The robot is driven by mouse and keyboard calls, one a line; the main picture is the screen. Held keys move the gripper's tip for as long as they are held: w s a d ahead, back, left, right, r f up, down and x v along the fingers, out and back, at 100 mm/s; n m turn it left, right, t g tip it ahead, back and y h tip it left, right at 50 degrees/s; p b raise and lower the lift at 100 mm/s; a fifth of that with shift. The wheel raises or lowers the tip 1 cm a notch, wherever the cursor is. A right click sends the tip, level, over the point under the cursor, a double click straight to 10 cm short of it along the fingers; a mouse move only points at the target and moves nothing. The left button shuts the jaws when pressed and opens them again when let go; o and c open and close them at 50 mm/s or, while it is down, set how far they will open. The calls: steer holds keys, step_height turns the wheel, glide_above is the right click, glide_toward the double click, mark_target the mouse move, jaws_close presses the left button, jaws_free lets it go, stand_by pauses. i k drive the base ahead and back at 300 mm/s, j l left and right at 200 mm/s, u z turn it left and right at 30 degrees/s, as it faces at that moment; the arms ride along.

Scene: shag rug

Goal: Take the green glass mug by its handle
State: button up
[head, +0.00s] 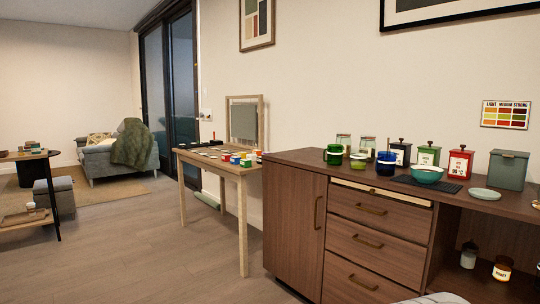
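A green mug-like vessel (334,155) stands near the left end of the brown wooden cabinet's top (300,157). It looks glassy with a dark band, but its handle cannot be made out at this size. A lower, lighter green vessel (358,161) sits just to its right, and a dark blue one (385,168) stands further right. My gripper is not in view, so its state and its distance from the green mug do not show.
A light wooden table (188,157) adjoins the left. The floor (150,250) there is clear.

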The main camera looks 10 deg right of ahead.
mark_target(335, 152)
steer(key=i+l+u, duration=0.4)
steer(key=i+l, duration=0.35)
steer(key=i, duration=0.15)
